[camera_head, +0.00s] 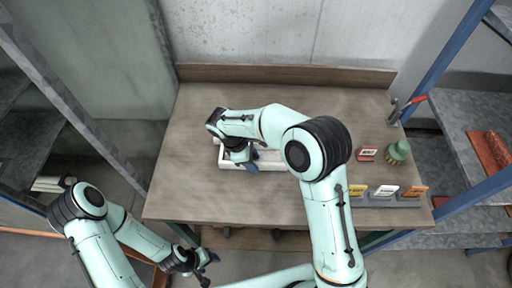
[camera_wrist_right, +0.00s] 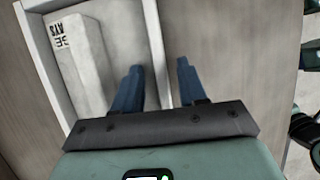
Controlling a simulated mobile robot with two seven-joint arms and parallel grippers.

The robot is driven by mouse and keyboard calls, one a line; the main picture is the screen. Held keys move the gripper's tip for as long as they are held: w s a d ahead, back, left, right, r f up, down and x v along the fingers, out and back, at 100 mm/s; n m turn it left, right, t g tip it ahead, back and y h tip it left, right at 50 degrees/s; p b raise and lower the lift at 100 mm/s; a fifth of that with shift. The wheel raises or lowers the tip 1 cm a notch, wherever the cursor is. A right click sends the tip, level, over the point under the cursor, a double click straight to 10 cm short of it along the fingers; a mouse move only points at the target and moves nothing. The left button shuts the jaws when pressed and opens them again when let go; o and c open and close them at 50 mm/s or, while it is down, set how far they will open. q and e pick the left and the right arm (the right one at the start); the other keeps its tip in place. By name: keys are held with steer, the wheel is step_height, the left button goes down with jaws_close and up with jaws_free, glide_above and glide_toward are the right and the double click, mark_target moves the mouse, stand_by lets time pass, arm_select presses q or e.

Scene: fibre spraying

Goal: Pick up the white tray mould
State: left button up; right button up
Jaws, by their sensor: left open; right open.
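The white tray mould (camera_head: 228,165) lies on the wooden table, partly hidden under my right arm. The right wrist view shows its white wall (camera_wrist_right: 153,40) and a pale grey block with dark lettering (camera_wrist_right: 85,60) inside it. My right gripper (camera_head: 252,162) is open over the tray. In the right wrist view its blue fingers (camera_wrist_right: 158,84) stand one on each side of the tray wall; I cannot tell whether they touch it. My left gripper (camera_head: 208,268) is open and empty, low in front of the table.
A red-handled clamp (camera_head: 408,104) is at the right edge. The table's left part is clear. Metal shelving stands on both sides.

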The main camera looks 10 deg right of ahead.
steer(key=shift+s+d+f, duration=0.1)
steer(key=shift+s+f, duration=0.05)
steer(key=shift+f, duration=0.3)
jaws_close()
steer(key=shift+s, duration=0.15)
steer(key=shift+r, duration=0.1)
